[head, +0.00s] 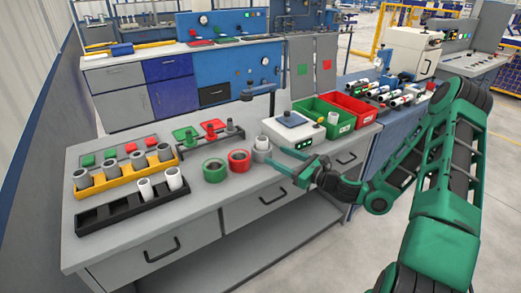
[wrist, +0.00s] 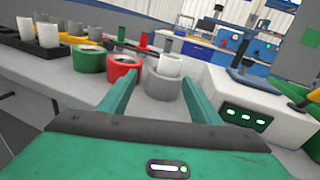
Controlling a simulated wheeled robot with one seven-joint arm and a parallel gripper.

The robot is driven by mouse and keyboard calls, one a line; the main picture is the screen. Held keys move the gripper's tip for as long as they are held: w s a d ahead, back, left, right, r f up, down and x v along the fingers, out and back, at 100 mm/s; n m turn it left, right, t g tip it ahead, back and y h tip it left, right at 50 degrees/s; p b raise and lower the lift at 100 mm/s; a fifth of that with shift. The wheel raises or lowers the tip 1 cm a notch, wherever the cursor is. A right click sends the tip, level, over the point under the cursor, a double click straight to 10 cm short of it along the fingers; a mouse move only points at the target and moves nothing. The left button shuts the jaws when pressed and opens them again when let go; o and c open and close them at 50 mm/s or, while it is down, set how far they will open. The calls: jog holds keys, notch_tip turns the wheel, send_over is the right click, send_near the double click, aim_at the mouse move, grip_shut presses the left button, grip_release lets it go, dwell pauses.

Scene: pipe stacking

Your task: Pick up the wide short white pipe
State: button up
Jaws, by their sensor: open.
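A short white pipe (wrist: 168,65) stands upright in a wide light-grey ring (wrist: 163,87) on the workbench. They also show in the head view, the grey ring (head: 261,155) with the white pipe (head: 262,142) in its top. My gripper (head: 276,154) is open and low over the bench, its fingers pointing at the ring. In the wrist view the ring and pipe lie between and just beyond the green fingertips (wrist: 158,76). I see no contact, and the gap is hard to judge. Two other white pipes (head: 145,190) stand in a black rack (head: 110,214) at the left.
A red ring (head: 239,161) and a green ring (head: 214,171) stand just left of the grey ring. A white control box (head: 294,133) stands close on the right. A yellow rack (head: 124,178) holds grey pipes. Green (head: 335,125) and red bins (head: 357,111) stand farther right.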

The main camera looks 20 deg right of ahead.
aim_at(266, 145)
jog(key=shift+w+d+m+t, duration=0.3)
jog(key=shift+d+m, duration=0.15)
jog(key=shift+m, duration=0.15)
jog(key=shift+w+h, duration=0.25)
jog(key=shift+h, duration=0.05)
jog(key=x, duration=1)
jog(key=shift+w+r, duration=0.1)
jog(key=shift+w, duration=0.05)
jog(key=c, duration=1.2)
jog(key=shift+r, duration=0.1)
